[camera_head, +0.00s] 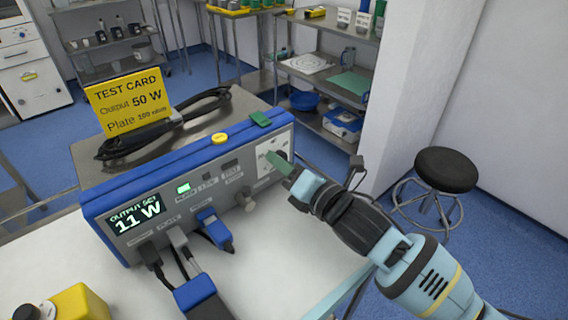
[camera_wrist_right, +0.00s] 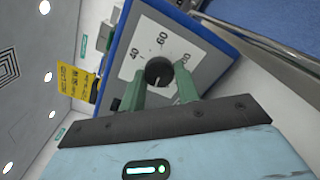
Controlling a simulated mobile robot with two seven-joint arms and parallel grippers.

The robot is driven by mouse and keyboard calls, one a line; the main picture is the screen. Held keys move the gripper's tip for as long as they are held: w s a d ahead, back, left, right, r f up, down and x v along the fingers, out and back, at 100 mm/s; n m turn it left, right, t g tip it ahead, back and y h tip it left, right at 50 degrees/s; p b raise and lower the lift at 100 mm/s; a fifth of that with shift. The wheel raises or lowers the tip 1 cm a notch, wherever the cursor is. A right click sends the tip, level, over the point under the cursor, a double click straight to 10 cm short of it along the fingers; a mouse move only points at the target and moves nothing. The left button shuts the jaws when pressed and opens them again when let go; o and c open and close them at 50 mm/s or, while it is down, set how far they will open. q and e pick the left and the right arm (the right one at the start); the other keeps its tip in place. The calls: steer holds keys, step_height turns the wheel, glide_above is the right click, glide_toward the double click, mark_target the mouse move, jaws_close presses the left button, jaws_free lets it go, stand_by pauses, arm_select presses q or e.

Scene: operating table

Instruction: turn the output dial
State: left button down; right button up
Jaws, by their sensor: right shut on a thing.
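A blue and grey generator unit (camera_head: 190,180) stands on the white table. Its display (camera_head: 137,216) reads "OUTPUT SET 11 W". The output dial is a dark round knob (camera_wrist_right: 158,72) on a pale scale plate marked 40, 60 and 80. In the head view the dial is mostly hidden by my gripper at the unit's right end. My right gripper (camera_head: 280,163) is shut on the dial, with one green finger (camera_wrist_right: 140,92) and the other (camera_wrist_right: 184,82) on either side of it. A yellow test card (camera_head: 125,100) behind the unit reads "Output 50 W". My left gripper is not in view.
Plugs and cables (camera_head: 165,250) come out of the unit's front. A yellow box (camera_head: 75,303) stands at the front left. A black cable coil (camera_head: 150,137) lies behind the unit. A black stool (camera_head: 445,168) stands on the floor at right.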

steer(key=shift+r+m+p, duration=0.2)
steer(key=shift+m+p, duration=3.2)
steer(key=shift+p, duration=0.1)
steer(key=o, duration=1)
steer(key=shift+s, duration=0.1)
